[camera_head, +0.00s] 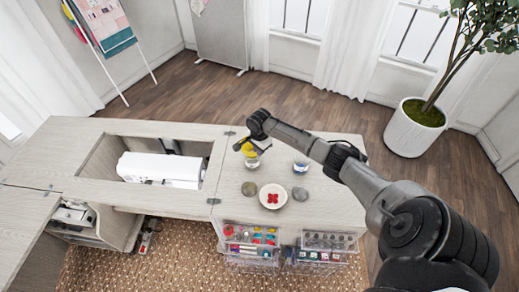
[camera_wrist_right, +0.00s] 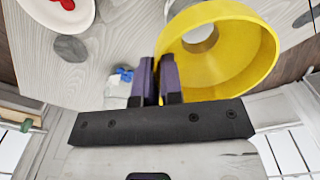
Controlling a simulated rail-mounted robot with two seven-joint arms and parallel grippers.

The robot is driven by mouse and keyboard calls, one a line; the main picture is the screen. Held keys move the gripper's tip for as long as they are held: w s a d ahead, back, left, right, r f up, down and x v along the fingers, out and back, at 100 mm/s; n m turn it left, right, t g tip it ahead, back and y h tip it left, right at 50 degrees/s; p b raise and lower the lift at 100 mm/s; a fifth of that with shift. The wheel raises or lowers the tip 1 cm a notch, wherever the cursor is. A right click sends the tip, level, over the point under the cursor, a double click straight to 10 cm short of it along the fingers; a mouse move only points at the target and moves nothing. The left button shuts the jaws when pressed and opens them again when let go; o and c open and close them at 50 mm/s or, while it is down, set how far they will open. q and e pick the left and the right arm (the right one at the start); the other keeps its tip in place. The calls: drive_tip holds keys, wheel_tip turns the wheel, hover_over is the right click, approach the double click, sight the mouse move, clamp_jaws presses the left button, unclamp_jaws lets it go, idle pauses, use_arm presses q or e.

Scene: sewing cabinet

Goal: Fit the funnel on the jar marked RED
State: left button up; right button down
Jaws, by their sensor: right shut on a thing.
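My right gripper (camera_head: 246,146) is shut on the rim of a yellow funnel (camera_head: 249,151) over the cabinet top. In the right wrist view the two fingers (camera_wrist_right: 160,82) pinch the wall of the funnel (camera_wrist_right: 262,55), which faces the camera with its wide mouth. A small clear jar (camera_head: 252,162) shows directly below the funnel in the head view. I cannot tell whether the funnel touches it. A second jar with blue contents (camera_head: 300,168) stands to the right; a jar with blue (camera_wrist_right: 121,78) also shows in the wrist view. No RED marking is legible. My left gripper is out of view.
A white plate with red pieces (camera_head: 273,204) lies nearer, between two grey stones (camera_head: 249,189) (camera_head: 300,194). A white sewing machine (camera_head: 160,168) sits in the cabinet recess at left. Clear drawers (camera_head: 252,238) stand along the front edge.

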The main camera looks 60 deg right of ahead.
drive_tip(key=shift+f, duration=0.2)
drive_tip(key=c, duration=1.2)
unclamp_jaws()
drive_tip(key=shift+r, duration=0.1)
drive_tip(key=shift+r, duration=0.3)
drive_tip(key=shift+r+p, duration=1.05)
drive_tip(key=shift+r, duration=5.5)
